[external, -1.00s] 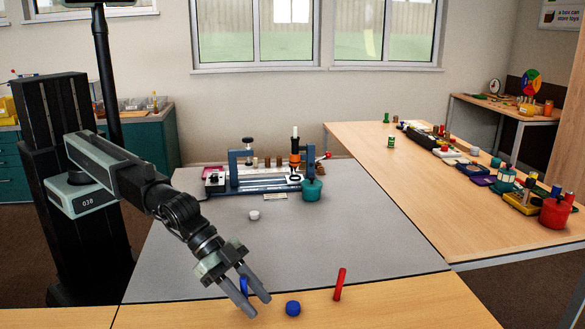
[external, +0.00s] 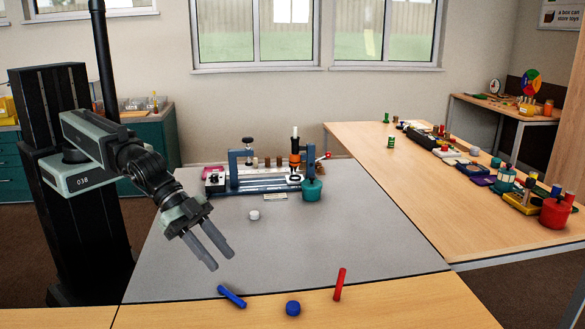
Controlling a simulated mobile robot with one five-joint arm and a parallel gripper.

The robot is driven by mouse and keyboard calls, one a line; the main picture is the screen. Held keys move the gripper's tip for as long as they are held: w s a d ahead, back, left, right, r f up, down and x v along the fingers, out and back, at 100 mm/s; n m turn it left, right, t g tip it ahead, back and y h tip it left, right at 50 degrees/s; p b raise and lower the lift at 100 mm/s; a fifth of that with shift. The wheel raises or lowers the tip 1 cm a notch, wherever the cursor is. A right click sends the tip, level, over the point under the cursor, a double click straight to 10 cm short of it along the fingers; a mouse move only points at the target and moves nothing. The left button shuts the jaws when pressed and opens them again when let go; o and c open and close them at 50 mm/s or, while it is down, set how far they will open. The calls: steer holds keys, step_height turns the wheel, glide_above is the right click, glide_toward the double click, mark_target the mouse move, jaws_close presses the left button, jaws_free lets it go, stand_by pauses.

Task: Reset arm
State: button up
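My gripper (external: 212,251) is in the external view, at the end of my arm, above the left part of the grey table mat (external: 330,240). Its two fingers point down and to the right. They are apart with nothing between them, so it is open and empty. A blue stick (external: 232,296) lies on the front wooden edge, below and to the right of the fingertips and apart from them.
A blue round piece (external: 293,308) and a red stick (external: 340,284) are on the front edge. A small white cylinder (external: 254,215) stands mid-mat. A blue-framed fixture (external: 265,181) and a teal pot (external: 312,190) stand at the back. The right table (external: 420,190) holds several objects.

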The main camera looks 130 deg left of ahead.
steer(key=s+a+r+n+g+p, duration=0.1)
steer(key=s+a+r+p, duration=0.2)
steer(key=a+r+p, duration=0.4)
steer(key=s+d+f+m+g+p, duration=0.1)
steer(key=s+f+g, duration=0.2)
steer(key=s, duration=0.6)
steer(key=s+d+f+g+p, duration=0.1)
steer(key=s+f+g+p, duration=0.1)
steer(key=s+g, duration=0.4)
steer(key=s+f, duration=0.1)
steer(key=s, duration=0.3)
steer(key=shift+m+h, duration=0.4)
steer(key=o, duration=1.4)
steer(key=shift+o, duration=0.3)
steer(key=shift+w+m, duration=0.4)
steer(key=shift+m, duration=0.4)
steer(key=w+d+r+m+p, duration=0.2)
steer(key=w+r+m+p, duration=0.2)
steer(key=w, duration=0.8)
steer(key=w+d+r+m+p, duration=0.2)
steer(key=w+r+m+p, duration=0.15)
steer(key=w, duration=0.85)
step_height(320, 180, down, 10)
steer(key=b, duration=1)
steer(key=shift+s+f, duration=0.15)
